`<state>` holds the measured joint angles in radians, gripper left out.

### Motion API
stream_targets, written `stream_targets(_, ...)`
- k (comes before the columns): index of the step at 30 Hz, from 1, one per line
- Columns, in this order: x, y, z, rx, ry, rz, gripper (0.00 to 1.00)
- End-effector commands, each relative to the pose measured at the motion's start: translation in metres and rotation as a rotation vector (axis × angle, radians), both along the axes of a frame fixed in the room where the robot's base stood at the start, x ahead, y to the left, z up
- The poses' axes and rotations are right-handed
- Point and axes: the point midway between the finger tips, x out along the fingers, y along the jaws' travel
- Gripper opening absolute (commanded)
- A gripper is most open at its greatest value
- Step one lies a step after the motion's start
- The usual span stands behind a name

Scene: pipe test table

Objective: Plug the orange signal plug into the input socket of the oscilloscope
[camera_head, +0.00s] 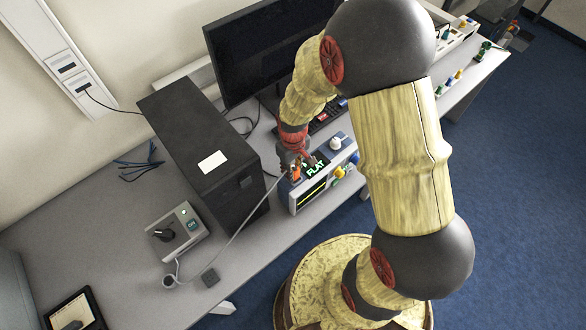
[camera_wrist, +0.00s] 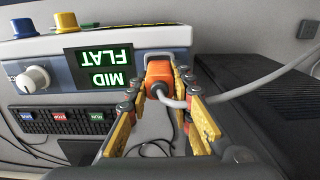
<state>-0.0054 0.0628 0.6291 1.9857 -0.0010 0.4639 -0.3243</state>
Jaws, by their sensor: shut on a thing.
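The orange signal plug (camera_wrist: 159,73) is between the fingertips of my gripper (camera_wrist: 161,90), which is shut on it. A grey cable runs from the plug off to the right. The plug is close to the left end of the oscilloscope (camera_head: 306,203) in the head view, where the plug (camera_head: 295,177) shows only as a small orange patch. In the wrist view the oscilloscope (camera_wrist: 218,36) is just beyond the plug, with a grey bracket-like rim around the plug's front. The input socket is not clearly visible, and I cannot tell whether the plug is in it. A green display reads FLAT.
A black computer tower (camera_head: 205,150) stands close left of my gripper. A monitor (camera_head: 262,50) and keyboard (camera_head: 328,112) are behind. A grey box with a knob (camera_head: 178,231) sits at front left, and the cable crosses the table (camera_head: 110,225) near it.

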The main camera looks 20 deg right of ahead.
Motion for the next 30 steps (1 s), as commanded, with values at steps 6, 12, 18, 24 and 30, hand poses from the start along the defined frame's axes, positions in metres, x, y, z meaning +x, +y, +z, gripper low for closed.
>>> stream_targets(6,0.0,0.0,-0.006,0.0,0.0,0.0,0.0)
stream_targets(12,0.0,0.0,-0.01,0.0,0.0,0.0,0.0)
stream_targets(18,0.0,0.0,-0.015,0.0,0.0,0.0,0.0)
stream_targets(24,0.0,0.0,-0.017,0.0,0.0,0.0,0.25)
stream_targets(30,0.0,0.0,-0.017,0.0,0.0,0.0,0.37)
